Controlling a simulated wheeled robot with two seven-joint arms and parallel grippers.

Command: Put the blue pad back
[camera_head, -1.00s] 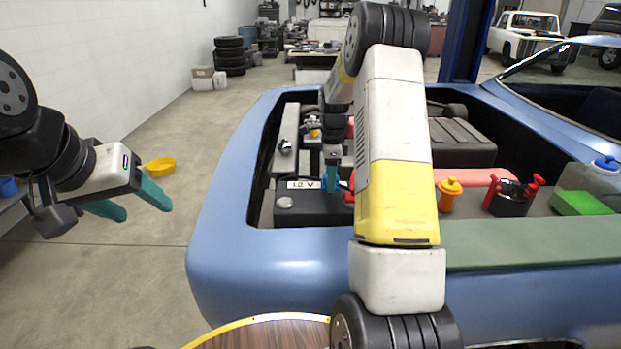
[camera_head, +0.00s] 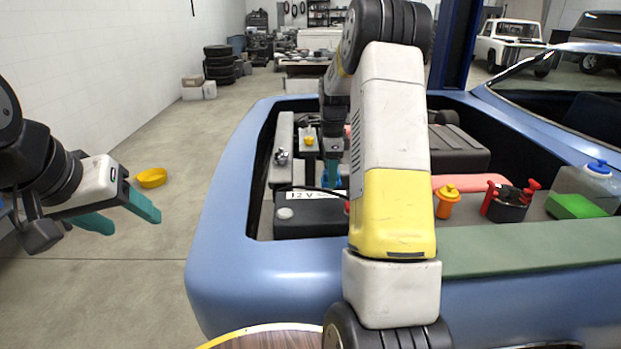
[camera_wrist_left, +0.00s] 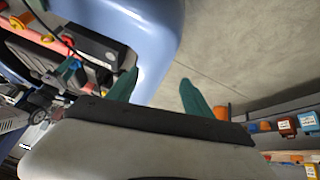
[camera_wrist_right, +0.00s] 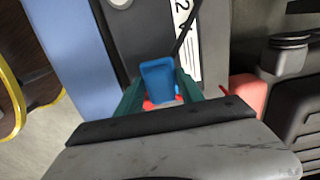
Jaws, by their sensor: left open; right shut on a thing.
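The blue pad (camera_wrist_right: 158,78) is between the teal fingers of my right gripper (camera_wrist_right: 160,92) in the right wrist view. The gripper is shut on it, above the black 12 V battery (camera_wrist_right: 140,35). Red shows just below the pad; whether the pad touches the battery I cannot tell. In the head view a little of the pad's blue (camera_head: 326,181) shows beside my right fingers (camera_head: 332,165), behind the battery (camera_head: 305,215); my right arm covers much of this area. My left gripper (camera_head: 125,212) is open and empty over the floor, left of the car.
The blue car's fender (camera_head: 215,240) edges the engine bay.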

